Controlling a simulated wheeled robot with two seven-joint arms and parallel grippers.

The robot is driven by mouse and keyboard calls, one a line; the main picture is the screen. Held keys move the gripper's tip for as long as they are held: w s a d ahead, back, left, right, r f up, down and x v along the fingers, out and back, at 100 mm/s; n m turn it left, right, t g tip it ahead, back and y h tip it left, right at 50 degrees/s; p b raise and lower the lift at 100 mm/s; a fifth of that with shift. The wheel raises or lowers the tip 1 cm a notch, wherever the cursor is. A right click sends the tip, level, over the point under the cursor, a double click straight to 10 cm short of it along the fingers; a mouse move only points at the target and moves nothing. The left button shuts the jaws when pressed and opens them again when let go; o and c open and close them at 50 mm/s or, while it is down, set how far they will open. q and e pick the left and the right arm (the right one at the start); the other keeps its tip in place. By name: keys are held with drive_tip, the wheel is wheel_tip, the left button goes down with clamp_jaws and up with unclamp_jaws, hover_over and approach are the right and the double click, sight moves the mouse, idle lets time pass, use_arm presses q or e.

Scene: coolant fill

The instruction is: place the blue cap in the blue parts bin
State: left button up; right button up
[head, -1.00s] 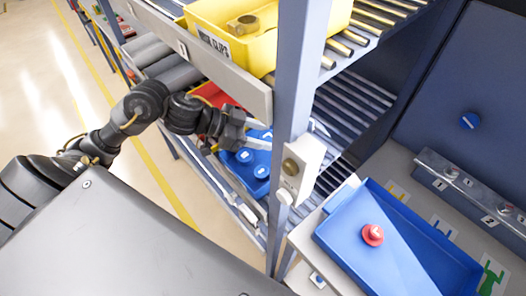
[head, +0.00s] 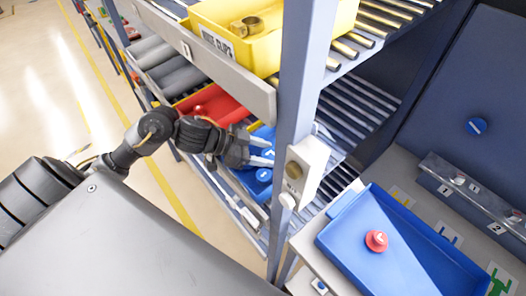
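My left gripper (head: 266,152) reaches in from the left over the blue parts bin (head: 242,178) on the lower rack shelf. Its two light grey fingers point right and stand apart. A blue cap with a white mark (head: 267,153) shows between the fingertips. I cannot tell whether the fingers press on it or whether it rests in the bin. Another blue cap (head: 264,175) lies in the bin just below the gripper. The gripper hides part of the bin's inside. My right gripper is not in view.
A red bin (head: 228,108) with a red part stands beyond the blue bin. A yellow bin (head: 275,53) is on the shelf above. A grey rack post (head: 297,100) stands right of the gripper. A blue tray (head: 345,225) with a red cap (head: 376,241) is at right.

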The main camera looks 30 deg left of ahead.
use_arm(q)
drive_tip(key=shift+o, duration=0.6)
drive_tip(key=shift+r, duration=0.1)
drive_tip(key=b+v, duration=0.1)
drive_tip(key=v, duration=1.1)
